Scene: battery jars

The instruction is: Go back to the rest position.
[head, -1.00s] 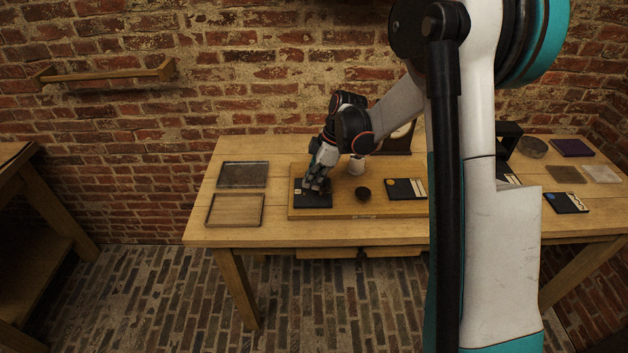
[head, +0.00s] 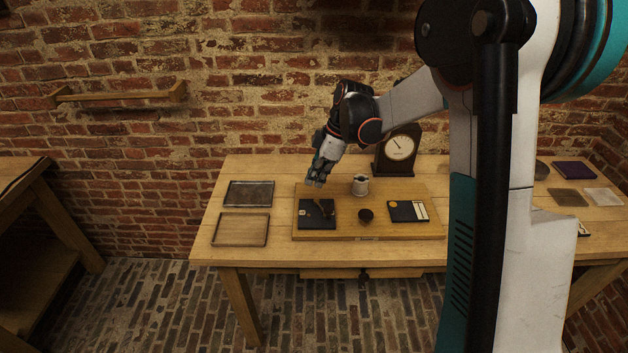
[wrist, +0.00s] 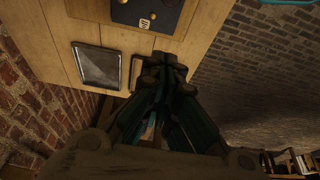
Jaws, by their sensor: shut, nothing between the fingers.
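My gripper (head: 315,181) is shut and empty. In the head view it hangs above the back edge of a dark square plate (head: 310,219) on the left of the wooden board. Small brownish pieces lie on that plate, too small to make out. In the wrist view my gripper's fingers (wrist: 165,72) are together, with the table and part of a dark plate (wrist: 135,14) beyond them. My arm reaches in from the right of the head view and hides part of the table's right side.
The wooden board (head: 380,231) also holds a white jar (head: 360,185), a small dark cup (head: 366,215) and a second dark plate (head: 400,212). A dial instrument (head: 398,151) stands behind. Two trays (head: 249,194) (head: 241,230) lie at the left.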

